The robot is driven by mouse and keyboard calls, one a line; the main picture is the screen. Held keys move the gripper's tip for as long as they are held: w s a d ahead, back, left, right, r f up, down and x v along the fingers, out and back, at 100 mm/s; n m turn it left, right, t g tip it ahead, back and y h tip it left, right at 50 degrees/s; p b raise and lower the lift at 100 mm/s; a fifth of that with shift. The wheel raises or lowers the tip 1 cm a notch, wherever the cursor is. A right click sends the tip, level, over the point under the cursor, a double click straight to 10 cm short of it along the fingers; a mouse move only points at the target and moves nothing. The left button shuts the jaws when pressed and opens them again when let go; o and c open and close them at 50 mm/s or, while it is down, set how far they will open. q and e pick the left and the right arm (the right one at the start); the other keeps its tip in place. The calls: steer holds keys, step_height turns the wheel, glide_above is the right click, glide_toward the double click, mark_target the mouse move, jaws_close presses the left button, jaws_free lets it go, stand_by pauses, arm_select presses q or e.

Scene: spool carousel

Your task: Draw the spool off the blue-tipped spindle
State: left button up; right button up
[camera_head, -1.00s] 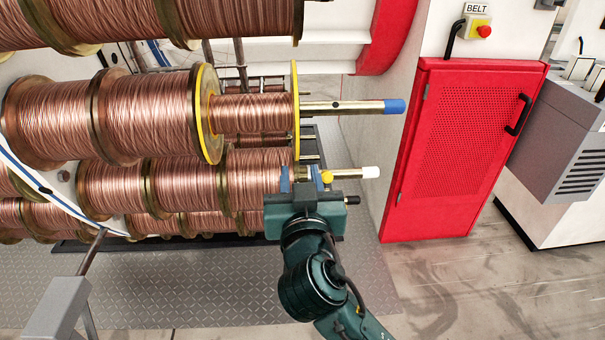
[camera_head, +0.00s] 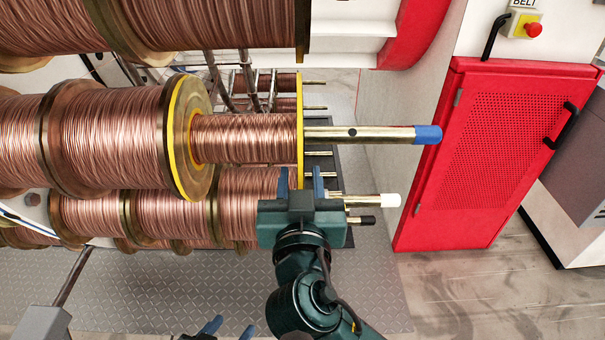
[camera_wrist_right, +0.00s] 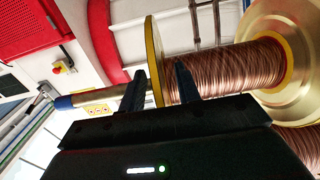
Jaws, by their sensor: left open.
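The spool (camera_head: 245,138) has a short copper winding between yellow-rimmed flanges and sits on the blue-tipped spindle. Its outer flange (camera_head: 300,125) is edge-on; the bare spindle (camera_head: 370,132) and blue tip (camera_head: 428,135) stick out to the right. My right gripper (camera_head: 301,180) is open at the flange's lower edge, one finger each side. In the right wrist view, the outer flange (camera_wrist_right: 154,60) shows between the open fingers (camera_wrist_right: 162,85), with the winding (camera_wrist_right: 235,70) to the right; contact cannot be judged. My left gripper (camera_head: 229,329) is open and empty at the bottom edge, partly cut off.
Larger copper spools (camera_head: 120,130) fill the left, with another row (camera_head: 160,215) below. A white-tipped spindle (camera_head: 375,201) lies just right of my right gripper. A red cabinet (camera_head: 480,150) stands beyond the blue tip. The plate floor (camera_head: 150,280) is clear.

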stand_by(0.3)
jaws_close()
stand_by(1.2)
